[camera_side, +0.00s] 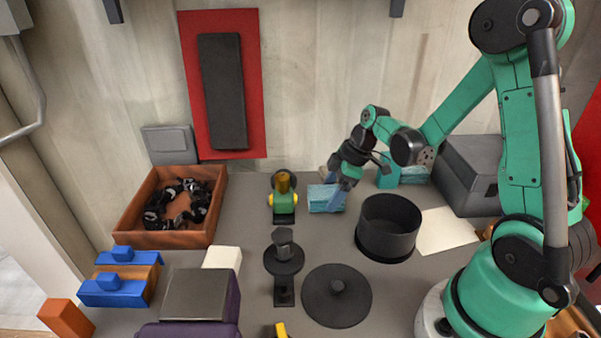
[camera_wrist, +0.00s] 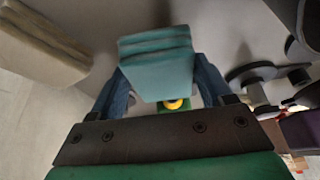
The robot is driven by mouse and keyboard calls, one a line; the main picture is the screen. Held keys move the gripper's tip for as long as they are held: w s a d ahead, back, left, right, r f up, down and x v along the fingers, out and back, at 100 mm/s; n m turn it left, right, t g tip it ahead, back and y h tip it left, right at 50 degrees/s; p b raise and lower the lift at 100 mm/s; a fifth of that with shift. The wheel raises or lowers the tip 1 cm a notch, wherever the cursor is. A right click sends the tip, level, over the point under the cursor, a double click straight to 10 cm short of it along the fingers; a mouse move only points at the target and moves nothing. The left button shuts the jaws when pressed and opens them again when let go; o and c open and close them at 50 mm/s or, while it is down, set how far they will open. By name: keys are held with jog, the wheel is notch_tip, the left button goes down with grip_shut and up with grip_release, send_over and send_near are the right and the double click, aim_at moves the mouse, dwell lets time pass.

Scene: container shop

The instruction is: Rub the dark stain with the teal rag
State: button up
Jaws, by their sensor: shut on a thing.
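The teal rag (camera_side: 322,199) looks like a small folded stack, at the back middle of the grey worktop in the side view. My gripper (camera_side: 337,193) is shut on it, reaching down from the right. In the wrist view the rag (camera_wrist: 157,65) sits between the two blue fingers of my gripper (camera_wrist: 160,78). I cannot tell whether its underside touches the worktop. I cannot make out the dark stain in either view.
A black open pot (camera_side: 388,225) stands right of the rag, with a round black lid (camera_side: 337,296) in front. A green and yellow object (camera_side: 284,200) is close on the left. An orange tray (camera_side: 138,222) holds black parts. More teal items (camera_side: 413,174) lie behind.

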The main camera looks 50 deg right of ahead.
jog(key=shift+r, duration=3.35)
jog(key=shift+s, duration=0.1)
